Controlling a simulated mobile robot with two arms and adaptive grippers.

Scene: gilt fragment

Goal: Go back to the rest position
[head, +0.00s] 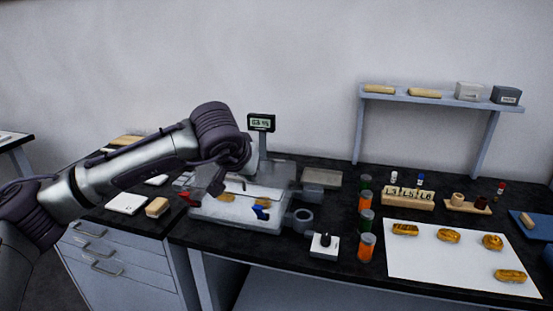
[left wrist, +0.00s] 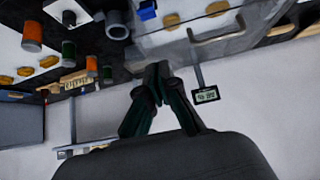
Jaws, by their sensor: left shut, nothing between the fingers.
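My left arm reaches in from the left in the head view, and my left gripper (head: 217,187) hangs in front of a grey balance with an upright display (head: 261,122). In the left wrist view the fingers of the left gripper (left wrist: 158,72) are together with nothing between them. The display also shows in the left wrist view (left wrist: 206,95). A clear-sided box (head: 225,212) stands below the gripper, with a gold piece (head: 229,197) seen in it. I cannot tell the gap between gripper and box. My right gripper is in neither view.
A white sheet (head: 440,268) with several gold pieces lies at the right of the dark bench. Jars with orange and green contents (head: 366,246) and a numbered wooden block (head: 408,198) stand beside it. A wall shelf (head: 440,99) is at the back right.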

